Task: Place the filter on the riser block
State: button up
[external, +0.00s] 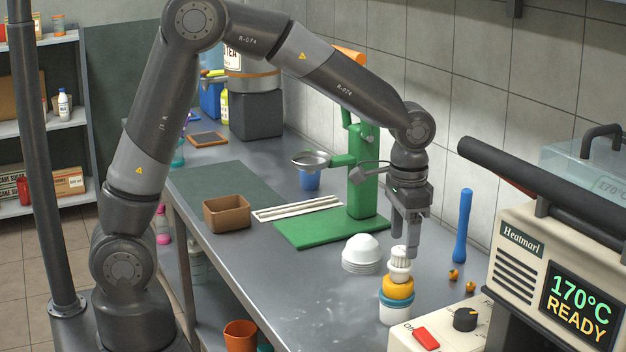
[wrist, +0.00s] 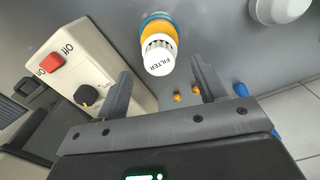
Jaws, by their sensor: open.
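The filter (external: 400,262) is a white ribbed cap on top of a stack with a yellow-orange middle (external: 398,288) and a white-and-blue base (external: 394,309), upright on the grey bench. The word FILTER reads on its top (wrist: 159,58) in the wrist view. My gripper (external: 407,240) is directly above and close to the filter, pointing down. In the wrist view its fingers (wrist: 161,74) are apart and empty, with the filter just beyond the tips, roughly between them. I cannot tell for sure which thing is the riser block; a dark block (external: 257,117) stands at the far end under a dispenser.
A blue bottle-like tool (external: 462,226), small orange pieces (external: 454,274), a switch box (external: 440,330) and the Heatmarl machine (external: 520,255) are to the right.

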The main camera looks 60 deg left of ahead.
aim_at(403, 249)
notch_tip(403, 249, up, 6)
jog(key=shift+r, duration=0.2)
jog(key=s+a+r+n+t, duration=0.25)
jog(key=s+a+r, duration=0.55)
jog(key=s, duration=0.4)
jog(key=s+a+f+t, duration=0.1)
jog(key=s+a, duration=0.2)
jog(key=s, duration=0.3)
jog(key=s+a+t, duration=0.2)
jog(key=s+a, duration=0.1)
jog(key=s, duration=0.3)
jog(key=shift+s+a+f, duration=0.25)
jog(key=shift+a+f, duration=0.1)
jog(key=shift+f, duration=0.05)
